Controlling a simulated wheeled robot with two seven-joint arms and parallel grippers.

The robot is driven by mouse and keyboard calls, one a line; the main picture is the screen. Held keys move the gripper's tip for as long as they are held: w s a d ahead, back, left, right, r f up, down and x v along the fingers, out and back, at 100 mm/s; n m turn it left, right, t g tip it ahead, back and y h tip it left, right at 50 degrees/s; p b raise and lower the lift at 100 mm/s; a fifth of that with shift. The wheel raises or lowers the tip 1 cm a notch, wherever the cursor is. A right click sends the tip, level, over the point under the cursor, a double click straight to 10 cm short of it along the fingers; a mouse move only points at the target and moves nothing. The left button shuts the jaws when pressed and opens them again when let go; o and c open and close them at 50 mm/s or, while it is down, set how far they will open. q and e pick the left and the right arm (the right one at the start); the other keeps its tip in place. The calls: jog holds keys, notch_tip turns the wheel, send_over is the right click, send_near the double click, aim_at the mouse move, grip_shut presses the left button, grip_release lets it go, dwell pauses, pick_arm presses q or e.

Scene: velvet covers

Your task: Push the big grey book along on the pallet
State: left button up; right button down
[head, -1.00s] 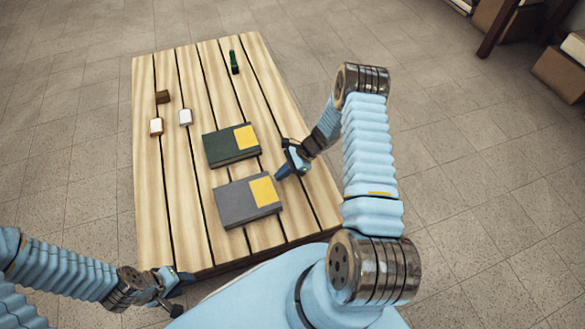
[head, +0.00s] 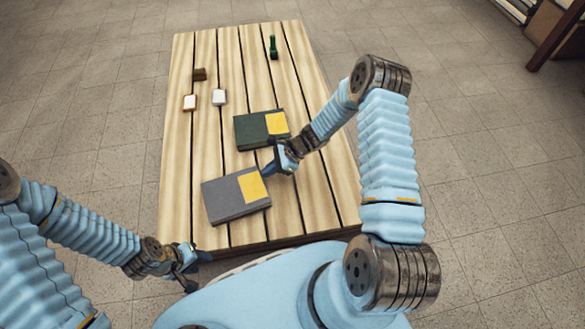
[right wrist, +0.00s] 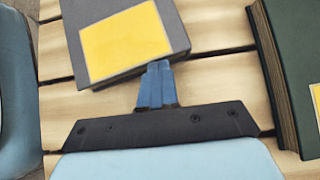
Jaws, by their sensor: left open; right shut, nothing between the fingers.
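The big grey book (head: 222,201) with a yellow patch lies flat near the front of the wooden pallet (head: 182,215), turned slightly. It also shows at the top of the right wrist view (right wrist: 183,35). My right gripper (head: 266,171) is shut and empty at the book's far right corner. In the right wrist view its blue fingertips (right wrist: 157,66) are at the book's edge and seem to touch it. My left gripper (head: 197,271) is open and empty, off the pallet's front left edge.
A dark green book (head: 250,133) with a yellow patch lies just beyond the grey one. Farther back are two small white-faced blocks (head: 219,97) (head: 190,103), a brown block (head: 200,74) and a green bottle-like thing (head: 274,48). The pallet's left side is clear.

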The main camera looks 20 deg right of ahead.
aim_at(228, 180)
jog(key=w+a, duration=0.1)
jog(key=a, duration=0.3)
jog(key=w+a+b, duration=0.1)
jog(key=a, duration=0.3)
jog(key=a+b, duration=0.1)
jog(key=a, duration=0.3)
jog(key=shift+w, duration=0.4)
